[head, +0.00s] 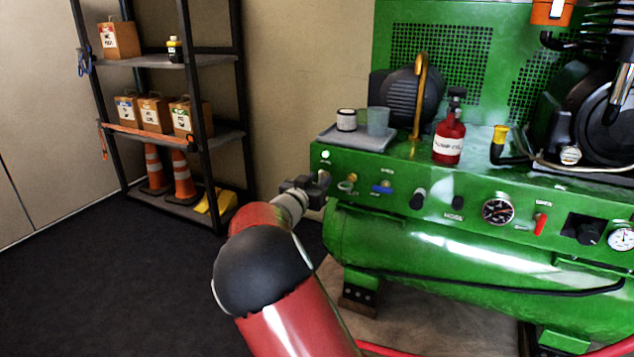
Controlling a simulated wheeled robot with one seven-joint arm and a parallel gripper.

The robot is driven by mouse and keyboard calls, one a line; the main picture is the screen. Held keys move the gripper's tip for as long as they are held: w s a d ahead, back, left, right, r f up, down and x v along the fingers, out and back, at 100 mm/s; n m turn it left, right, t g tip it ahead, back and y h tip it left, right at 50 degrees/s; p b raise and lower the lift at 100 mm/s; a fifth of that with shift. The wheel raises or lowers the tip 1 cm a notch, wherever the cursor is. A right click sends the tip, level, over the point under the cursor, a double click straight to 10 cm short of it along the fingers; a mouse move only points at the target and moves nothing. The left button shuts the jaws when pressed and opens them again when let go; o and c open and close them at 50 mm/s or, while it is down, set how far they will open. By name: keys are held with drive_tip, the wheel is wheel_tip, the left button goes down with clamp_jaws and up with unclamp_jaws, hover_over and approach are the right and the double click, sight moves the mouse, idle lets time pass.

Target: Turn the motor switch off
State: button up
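The green compressor (430,255) stands at the right with a control panel along its front. A black rotary knob (588,232) sits on a dark plate near the panel's right end. Two smaller black knobs (418,198) (457,203) are near the middle, and a red lever (540,222) is between the gauges. The labels are too small to tell which one is the motor switch. My gripper (318,186) is at the panel's far left end, well away from the knobs. Its fingers are small and partly hidden, so I cannot tell whether they are open or touching the panel.
A blue-handled valve (382,188) is on the panel's left part. A grey tray (357,137) with cups, a red oil bottle (449,135) and a yellow-capped fitting (499,140) stand on top. A shelf (185,60) with boxes and cones is at left. The dark floor (120,280) between is clear.

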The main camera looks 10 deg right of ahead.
clamp_jaws()
drive_tip(key=shift+m, duration=0.3)
drive_tip(key=m+b, duration=0.2)
drive_tip(key=m, duration=0.1)
drive_tip(key=shift+d+f, duration=0.1)
drive_tip(key=shift+f, duration=0.05)
drive_tip(key=shift+s+d+f+m+b, duration=0.1)
drive_tip(key=shift+m+b, duration=2.15)
drive_tip(key=shift+m, duration=1.3)
drive_tip(key=shift+s+f+m+b, duration=0.1)
drive_tip(key=shift+m+b, duration=2.1)
drive_tip(key=shift+m, duration=1.35)
